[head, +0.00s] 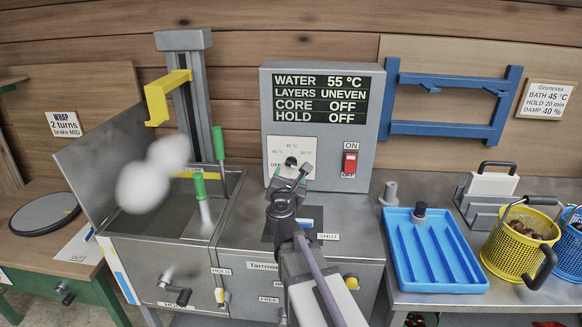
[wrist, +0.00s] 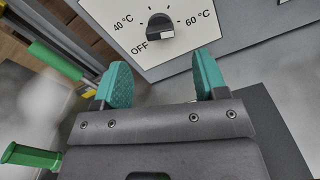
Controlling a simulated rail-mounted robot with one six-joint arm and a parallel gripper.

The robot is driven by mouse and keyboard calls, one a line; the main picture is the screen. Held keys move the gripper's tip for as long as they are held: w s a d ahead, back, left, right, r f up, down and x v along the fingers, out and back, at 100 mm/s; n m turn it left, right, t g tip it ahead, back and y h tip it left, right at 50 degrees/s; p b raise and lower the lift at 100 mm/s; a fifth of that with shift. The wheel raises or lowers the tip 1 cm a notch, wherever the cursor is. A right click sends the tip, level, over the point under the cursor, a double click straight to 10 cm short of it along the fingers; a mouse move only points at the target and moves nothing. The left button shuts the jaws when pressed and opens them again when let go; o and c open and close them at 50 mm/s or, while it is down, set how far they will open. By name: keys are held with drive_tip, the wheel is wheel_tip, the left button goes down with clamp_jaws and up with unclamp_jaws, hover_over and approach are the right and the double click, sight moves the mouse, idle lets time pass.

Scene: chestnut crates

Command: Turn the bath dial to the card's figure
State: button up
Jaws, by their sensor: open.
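The bath dial (wrist: 160,27) is a dark knob on a white plate (wrist: 185,50) marked OFF, 40 °C and 60 °C. In the head view the dial (head: 291,162) sits on the grey control box (head: 322,70), partly behind my gripper. I cannot tell which figure the dial points to. My gripper (wrist: 163,78) is open and empty, its teal fingertips below and apart from the dial in the wrist view. The card (head: 545,100) on the right wall reads Grunessa, bath 45 °C, hold 20 min, damp 40 %. The display (head: 321,99) reads water 55 °C.
A red ON/OFF switch (head: 350,163) is right of the dial. Steam rises over the open basin (head: 150,222) at left, near green handles (head: 200,187). A blue tray (head: 399,262) and yellow basket (head: 512,258) stand at right. The grey counter below the box is partly clear.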

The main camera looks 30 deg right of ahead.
sight(291, 165)
drive_tip(key=x, duration=0.8)
drive_tip(key=shift+w+d, duration=0.1)
drive_tip(key=shift+w, duration=0.15)
drive_tip(key=shift+c, duration=0.3)
drive_tip(key=c, duration=0.9)
drive_tip(key=shift+o, duration=0.2)
